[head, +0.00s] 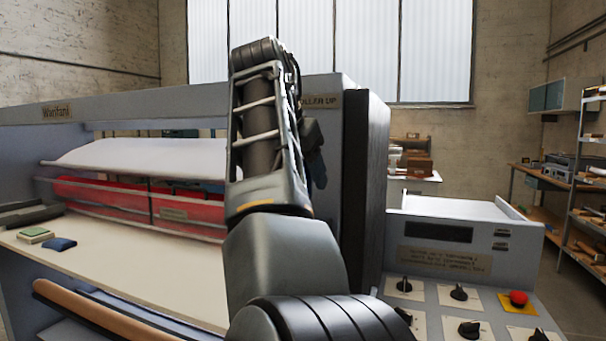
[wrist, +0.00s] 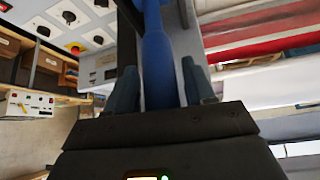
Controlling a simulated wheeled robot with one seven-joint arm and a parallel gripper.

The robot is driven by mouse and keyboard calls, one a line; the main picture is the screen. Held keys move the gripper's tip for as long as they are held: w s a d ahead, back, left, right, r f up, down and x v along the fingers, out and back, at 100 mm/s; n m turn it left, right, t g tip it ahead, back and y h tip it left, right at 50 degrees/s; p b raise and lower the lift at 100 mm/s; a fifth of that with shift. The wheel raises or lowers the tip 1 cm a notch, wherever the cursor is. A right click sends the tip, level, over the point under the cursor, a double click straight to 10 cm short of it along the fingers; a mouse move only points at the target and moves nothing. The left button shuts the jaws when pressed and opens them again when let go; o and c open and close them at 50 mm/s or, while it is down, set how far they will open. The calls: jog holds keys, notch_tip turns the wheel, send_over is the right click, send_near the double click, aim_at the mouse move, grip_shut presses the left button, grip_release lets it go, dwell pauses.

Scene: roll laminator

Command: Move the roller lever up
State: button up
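The roller lever shows in the wrist view as a blue rounded handle (wrist: 157,60), running from the top edge down between the fingers of my gripper (wrist: 160,88). One finger stands on each side of it, with very little space between. I cannot tell whether the fingers press on it. In the head view my arm hides most of the lever and gripper; a dark bluish shape beside the arm, below the "ROLLER UP" label (head: 322,101), is too unclear to name. The label is on the laminator's end housing (head: 345,150).
The control panel (head: 450,295) with black knobs and a red button (head: 518,298) stands right of the housing. The feed table (head: 150,265) and red rollers (head: 105,195) are at left. Shelves (head: 590,160) stand far right.

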jog(key=shift+o, duration=0.4)
jog(key=shift+a, duration=0.1)
jog(key=shift+s+r, duration=0.1)
jog(key=shift+r, duration=0.05)
jog(key=v, duration=0.7)
jog(key=shift+s+r, duration=0.15)
jog(key=shift+r, duration=0.05)
jog(key=shift+a, duration=0.15)
